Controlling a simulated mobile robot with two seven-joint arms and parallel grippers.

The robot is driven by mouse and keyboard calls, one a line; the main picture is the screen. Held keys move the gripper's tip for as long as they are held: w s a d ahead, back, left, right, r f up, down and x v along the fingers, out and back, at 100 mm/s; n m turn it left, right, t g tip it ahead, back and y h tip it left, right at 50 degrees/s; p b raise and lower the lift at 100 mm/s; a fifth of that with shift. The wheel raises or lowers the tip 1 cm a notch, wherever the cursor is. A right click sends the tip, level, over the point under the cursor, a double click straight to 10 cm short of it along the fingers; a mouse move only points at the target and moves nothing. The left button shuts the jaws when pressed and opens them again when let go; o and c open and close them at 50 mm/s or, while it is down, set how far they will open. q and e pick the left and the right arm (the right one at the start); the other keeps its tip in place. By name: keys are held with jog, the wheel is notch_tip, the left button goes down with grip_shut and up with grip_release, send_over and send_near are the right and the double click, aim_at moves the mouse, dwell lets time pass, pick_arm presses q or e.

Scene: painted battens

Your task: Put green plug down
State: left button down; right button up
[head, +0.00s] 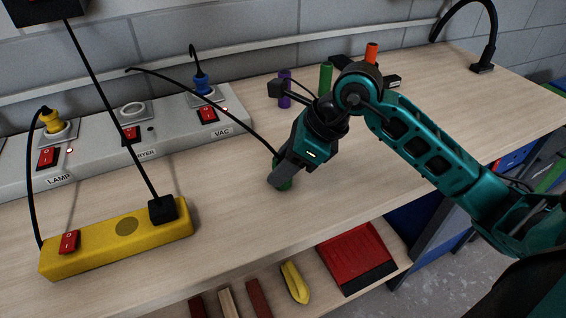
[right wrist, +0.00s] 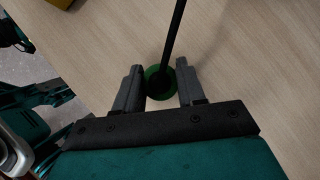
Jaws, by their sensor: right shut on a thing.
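The green plug (head: 283,184) is at the fingertips of my right gripper (head: 279,176), low over the bare wooden bench, in front of the grey socket strip. In the right wrist view the green plug (right wrist: 158,84) sits between the two fingers of the right gripper (right wrist: 159,86), with a black cord rising from its middle. The right gripper is shut on it. The gripper hides much of the plug, and I cannot tell whether its underside touches the bench. My left gripper is not in view.
The grey socket strip (head: 178,133) holds a yellow plug (head: 57,122) and a blue plug (head: 204,87); its middle socket (head: 133,110) is empty. A yellow power strip (head: 100,243) lies front left. Purple (head: 285,88) and green (head: 326,77) cylinders stand behind. Bench right is clear.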

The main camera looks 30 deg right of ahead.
jog(key=shift+f, duration=0.3)
jog(key=o, duration=1.2)
jog(key=shift+c, duration=0.2)
jog(key=shift+r+p, duration=0.4)
jog(key=shift+r, duration=0.15)
jog(key=v, duration=1.2)
